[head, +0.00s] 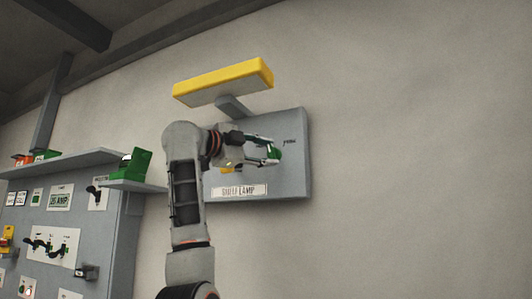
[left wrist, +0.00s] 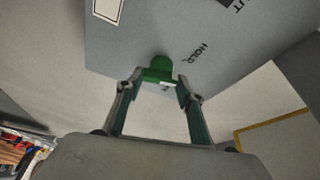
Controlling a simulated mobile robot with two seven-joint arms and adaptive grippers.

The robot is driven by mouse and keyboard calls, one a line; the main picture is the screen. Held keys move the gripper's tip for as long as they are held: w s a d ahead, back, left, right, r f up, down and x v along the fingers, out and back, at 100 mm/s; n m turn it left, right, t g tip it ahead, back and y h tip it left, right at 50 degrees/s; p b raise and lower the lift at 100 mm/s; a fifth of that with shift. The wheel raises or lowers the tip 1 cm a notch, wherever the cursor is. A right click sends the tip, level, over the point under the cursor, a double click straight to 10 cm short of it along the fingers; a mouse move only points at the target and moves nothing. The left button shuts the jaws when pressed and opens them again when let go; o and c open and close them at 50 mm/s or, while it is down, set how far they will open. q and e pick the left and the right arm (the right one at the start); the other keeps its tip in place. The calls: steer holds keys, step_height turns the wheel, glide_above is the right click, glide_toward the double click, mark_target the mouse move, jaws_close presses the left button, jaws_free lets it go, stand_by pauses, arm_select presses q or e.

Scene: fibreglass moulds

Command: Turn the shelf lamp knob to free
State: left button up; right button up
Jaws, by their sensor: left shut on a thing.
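The shelf lamp panel (head: 292,181) is a grey board on the wall with a white label plate (head: 240,191) reading SHELF LAMP. A green knob (head: 276,152) sticks out of it, partly hidden by my gripper. My left gripper (head: 270,151) reaches it from the left. In the left wrist view the two fingers (left wrist: 158,91) are closed on either side of the green knob (left wrist: 158,68), which bears a pale mark. The word HOLD (left wrist: 203,52) is printed beside the knob there. Small lettering (head: 289,142) right of the knob is hard to read in the head view.
A yellow-topped lamp (head: 222,82) juts out above the panel on a grey bracket (head: 232,106). At the left, a grey board (head: 117,215) carries switches and labels, and its shelf (head: 62,162) holds a green item (head: 136,164). The wall at the right is bare.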

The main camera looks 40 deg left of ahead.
arm_select(q)
steer(key=shift+a+r+m, duration=0.1)
steer(key=shift+m, duration=0.4)
steer(key=shift+m+g+p, duration=0.4)
steer(key=shift+m+p, duration=0.1)
steer(key=shift+m+g+p, duration=0.4)
steer(key=shift+m, duration=0.4)
steer(key=shift+r+m+g, duration=0.1)
steer(key=shift+m+g, duration=0.2)
steer(key=shift+m, duration=0.5)
steer(key=shift+d+m+g+y, duration=0.25)
steer(key=shift+m+g, duration=0.25)
steer(key=shift+m, duration=0.6)
steer(key=shift+w+m+g+y, duration=0.15)
steer(key=shift+m+g+y, duration=0.45)
steer(key=shift+m, duration=0.8)
arm_select(e)
steer(key=shift+s+d+f+g+h, duration=0.2)
steer(key=shift+s+d, duration=0.15)
steer(key=shift+d, duration=0.2)
steer(key=shift+s+d+f+g+h, duration=0.1)
steer(key=shift+s+d+h, duration=0.1)
steer(key=shift+s+d, duration=0.25)
steer(key=shift+w+d, duration=0.1)
steer(key=shift+d, duration=0.1)
arm_select(q)
steer(key=o, duration=1.1)
